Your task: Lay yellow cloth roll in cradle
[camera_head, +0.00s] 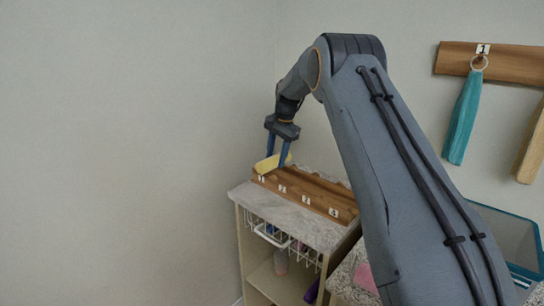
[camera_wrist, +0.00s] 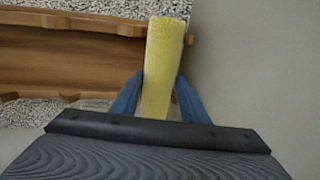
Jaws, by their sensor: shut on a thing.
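The yellow cloth roll (camera_head: 268,164) is at the left end of the wooden cradle (camera_head: 310,194) in the head view. My gripper (camera_head: 279,157) points down over that end, with its blue fingers shut on the roll. In the wrist view the roll (camera_wrist: 163,62) stands between the two blue fingers (camera_wrist: 152,95). The cradle (camera_wrist: 70,58) runs off to the left there, and the roll overlaps its end. I cannot tell whether the roll touches the cradle. The cradle's front carries several number labels; the leftmost is partly hard to read.
The cradle lies on a speckled-top cabinet (camera_head: 240,195) with a white wire basket (camera_head: 270,234) below. A wall rack (camera_head: 505,62) at right holds a hanging teal towel (camera_head: 463,118) and a tan one (camera_head: 531,148). A teal-rimmed bin (camera_head: 515,235) stands at lower right. Bare wall is close beside the cradle's end.

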